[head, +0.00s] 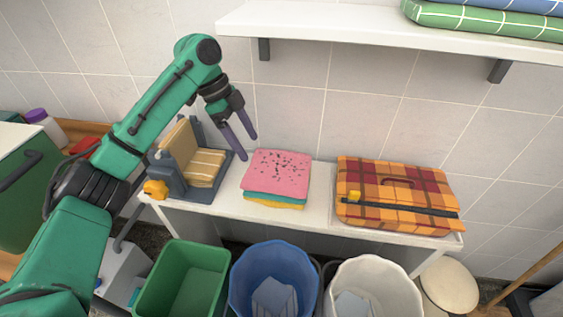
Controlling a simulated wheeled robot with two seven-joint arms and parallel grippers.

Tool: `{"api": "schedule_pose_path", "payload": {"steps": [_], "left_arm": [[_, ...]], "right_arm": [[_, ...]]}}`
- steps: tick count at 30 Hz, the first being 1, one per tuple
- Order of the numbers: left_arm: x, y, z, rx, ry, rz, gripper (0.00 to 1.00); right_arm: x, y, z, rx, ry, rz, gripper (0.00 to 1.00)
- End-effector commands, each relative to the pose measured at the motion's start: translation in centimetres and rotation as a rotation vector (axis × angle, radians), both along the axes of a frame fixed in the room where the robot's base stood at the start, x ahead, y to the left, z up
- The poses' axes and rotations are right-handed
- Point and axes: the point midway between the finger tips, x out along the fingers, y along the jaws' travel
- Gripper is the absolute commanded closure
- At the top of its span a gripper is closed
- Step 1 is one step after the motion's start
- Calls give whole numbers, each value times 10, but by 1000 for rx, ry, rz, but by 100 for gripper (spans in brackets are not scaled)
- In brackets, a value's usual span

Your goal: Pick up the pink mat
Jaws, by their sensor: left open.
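The pink mat (277,172) is a folded, dark-speckled cloth. It lies on top of a small stack with a teal layer and a yellow layer under it, on the white bench (232,207). My left gripper (249,148) is open and empty, with two purple fingers pointing down. It is above and to the left of the mat, apart from it as far as I can see. The right gripper is not in view.
A grey device (181,188) with a striped cushion and yellow knob stands left of the stack. An orange plaid case (390,190) lies right. Green (172,270), blue (273,252) and white (374,270) bins stand in front. A wall shelf (350,36) overhangs the bench.

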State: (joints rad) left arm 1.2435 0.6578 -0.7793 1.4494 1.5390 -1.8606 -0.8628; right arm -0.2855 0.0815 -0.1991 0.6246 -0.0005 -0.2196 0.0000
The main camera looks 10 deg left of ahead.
Motion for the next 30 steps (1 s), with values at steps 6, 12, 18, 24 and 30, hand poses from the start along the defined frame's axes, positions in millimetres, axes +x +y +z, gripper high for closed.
{"api": "schedule_pose_path", "payload": {"steps": [6,12,18,24,30], "left_arm": [[-2,-22,-50,0,2,0,15],[-4,-32,-75,1,2,1,15],[-8,-46,-110,0,2,1,15],[-8,-49,-117,0,-3,1,15],[-8,-49,-117,0,-2,2,72]], "right_arm": [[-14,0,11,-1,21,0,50],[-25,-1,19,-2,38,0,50],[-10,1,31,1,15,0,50],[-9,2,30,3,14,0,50],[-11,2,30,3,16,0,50]]}}
